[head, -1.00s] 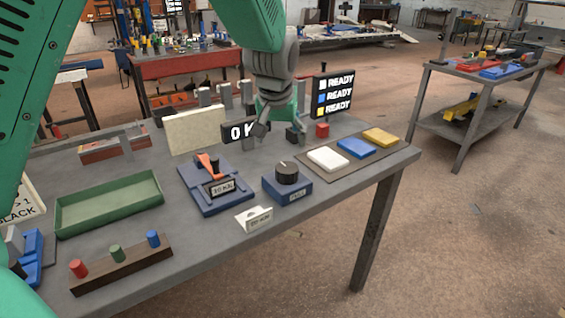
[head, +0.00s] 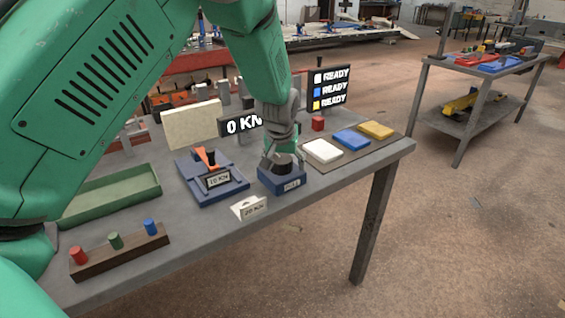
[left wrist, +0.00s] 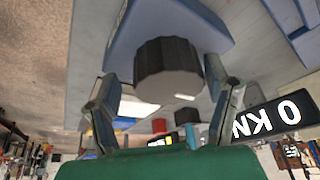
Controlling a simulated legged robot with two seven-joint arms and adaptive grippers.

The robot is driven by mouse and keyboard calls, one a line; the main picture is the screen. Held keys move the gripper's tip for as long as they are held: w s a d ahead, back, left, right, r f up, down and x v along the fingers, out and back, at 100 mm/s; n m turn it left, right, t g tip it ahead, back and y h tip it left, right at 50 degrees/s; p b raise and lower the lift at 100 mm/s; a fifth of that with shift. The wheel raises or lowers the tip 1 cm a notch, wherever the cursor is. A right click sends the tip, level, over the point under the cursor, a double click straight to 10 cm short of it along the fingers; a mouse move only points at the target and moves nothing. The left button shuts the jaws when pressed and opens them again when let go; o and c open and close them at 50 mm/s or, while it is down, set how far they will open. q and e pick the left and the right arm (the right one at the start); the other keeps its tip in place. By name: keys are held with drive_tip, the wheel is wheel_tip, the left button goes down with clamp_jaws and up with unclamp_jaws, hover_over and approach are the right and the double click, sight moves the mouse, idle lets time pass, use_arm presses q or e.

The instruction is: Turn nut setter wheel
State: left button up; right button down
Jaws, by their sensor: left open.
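The nut setter wheel is a black ribbed knob (head: 285,159) on a small blue box (head: 284,184) near the bench's front edge. In the left wrist view the knob (left wrist: 168,58) is large and central, with its blue base (left wrist: 215,30) behind it. My left gripper (head: 283,157) is over the box, pointing down. Its open fingers, also in the left wrist view (left wrist: 160,80), are on either side of the knob, with gaps visible there. In the head view the gripper partly hides the knob. My right gripper is not in view.
A blue fixture with an orange lever (head: 208,157) stands left of the box, and a white label card (head: 250,208) in front. White (head: 322,151), blue and yellow pads lie to the right. A "0 KN" display (head: 240,125) and a READY board (head: 330,90) stand behind.

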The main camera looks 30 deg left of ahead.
use_arm(q)
drive_tip(key=shift+d+r, duration=0.15)
drive_tip(key=shift+d, duration=0.2)
drive_tip(key=shift+s+a, duration=0.1)
drive_tip(key=shift+a, duration=0.2)
drive_tip(key=c, duration=0.7)
drive_tip(key=shift+s+a, duration=0.1)
drive_tip(key=shift+a, duration=0.3)
drive_tip(key=c, duration=0.5)
drive_tip(key=shift+o, duration=0.2)
drive_tip(key=shift+a, duration=0.35)
drive_tip(key=shift+d, duration=0.5)
drive_tip(key=shift+a, duration=0.3)
drive_tip(key=shift+d+m+h+p, duration=0.15)
drive_tip(key=shift+m+h+p, duration=0.25)
drive_tip(key=shift+m+p, duration=0.55)
drive_tip(key=m+h+p, duration=0.1)
drive_tip(key=m+p, duration=0.1)
drive_tip(key=m, duration=0.1)
drive_tip(key=shift+m, duration=0.25)
drive_tip(key=m+h+p, duration=0.1)
drive_tip(key=m, duration=0.1)
drive_tip(key=shift+m, duration=0.3)
drive_tip(key=shift+f+m+h, duration=0.25)
drive_tip(key=shift+m+h, duration=0.55)
drive_tip(key=shift+m, duration=1)
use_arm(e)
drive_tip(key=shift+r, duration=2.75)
